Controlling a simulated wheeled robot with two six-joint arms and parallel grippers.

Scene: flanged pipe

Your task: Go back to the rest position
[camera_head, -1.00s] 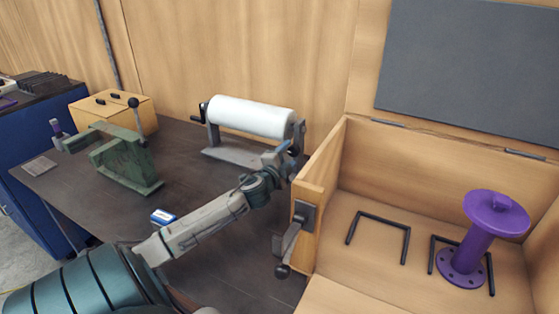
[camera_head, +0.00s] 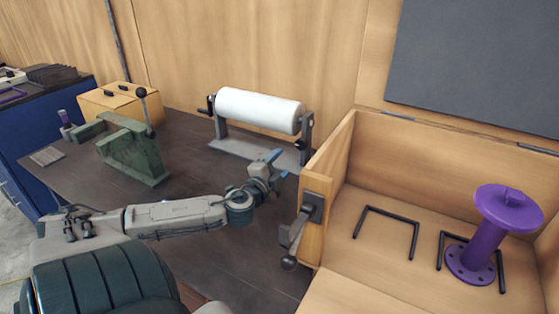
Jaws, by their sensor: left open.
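My left gripper (camera_head: 270,165) is open and empty above the dark table, left of the wooden box's side wall. Its arm comes in from the lower left, and its fingers show small, in front of the roll stand. The purple flanged pipe (camera_head: 489,235) stands upright in the wooden box at the right, at the right-hand black bracket (camera_head: 441,252). It is well apart from my left gripper. My right gripper is not in view.
The wooden box (camera_head: 329,160) has a latch handle (camera_head: 296,232) on its left wall. A white roll (camera_head: 258,110) on a stand, a green vise-like clamp (camera_head: 133,152) and a yellow box (camera_head: 110,103) stand on the dark table (camera_head: 255,262). Another black bracket (camera_head: 387,217) is empty.

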